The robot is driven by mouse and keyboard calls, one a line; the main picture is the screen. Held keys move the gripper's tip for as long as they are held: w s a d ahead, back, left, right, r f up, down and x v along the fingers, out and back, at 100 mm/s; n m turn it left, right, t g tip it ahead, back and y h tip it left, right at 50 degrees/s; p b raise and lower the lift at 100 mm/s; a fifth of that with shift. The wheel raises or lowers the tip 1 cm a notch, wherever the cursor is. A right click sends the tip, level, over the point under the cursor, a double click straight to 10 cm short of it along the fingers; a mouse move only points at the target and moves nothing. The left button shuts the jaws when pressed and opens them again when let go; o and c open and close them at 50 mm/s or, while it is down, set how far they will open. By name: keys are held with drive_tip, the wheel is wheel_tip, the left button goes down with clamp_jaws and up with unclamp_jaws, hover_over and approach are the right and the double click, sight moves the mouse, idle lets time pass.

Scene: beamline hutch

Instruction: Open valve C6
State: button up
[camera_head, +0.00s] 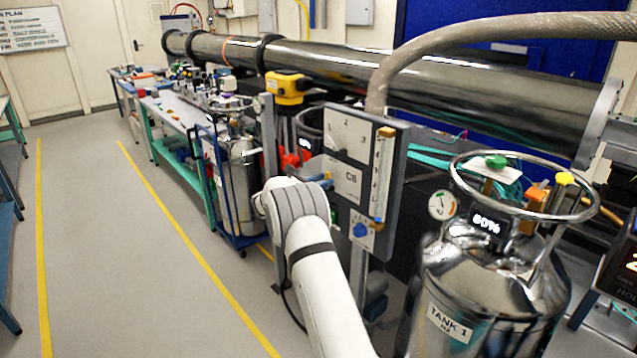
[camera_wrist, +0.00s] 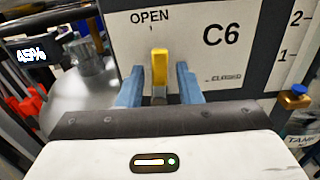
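The C6 valve panel (camera_wrist: 255,60) fills the upper wrist view; in the head view its plate (camera_head: 347,178) is on a grey upright board right of my arm. The yellow valve handle (camera_wrist: 159,66) stands upright, its tip below the word OPEN; the CLOSED mark is to its right. My gripper (camera_wrist: 159,84) has its blue fingers on either side of the handle. Gaps show between both fingers and the handle, so it appears open. The handle's lower end is hidden behind my gripper.
A steel tank labelled TANK 1 (camera_head: 480,300) stands close at the right, with a ring and hose above. Another steel tank (camera_head: 238,185) on a blue cart stands left of my arm. The floor aisle (camera_head: 110,240) at left is clear.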

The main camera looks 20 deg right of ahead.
drive_tip(key=shift+o, duration=0.4)
drive_tip(key=shift+r, duration=0.1)
drive_tip(key=b+v, duration=0.2)
drive_tip(key=v, duration=0.6)
drive_tip(key=shift+w, duration=0.1)
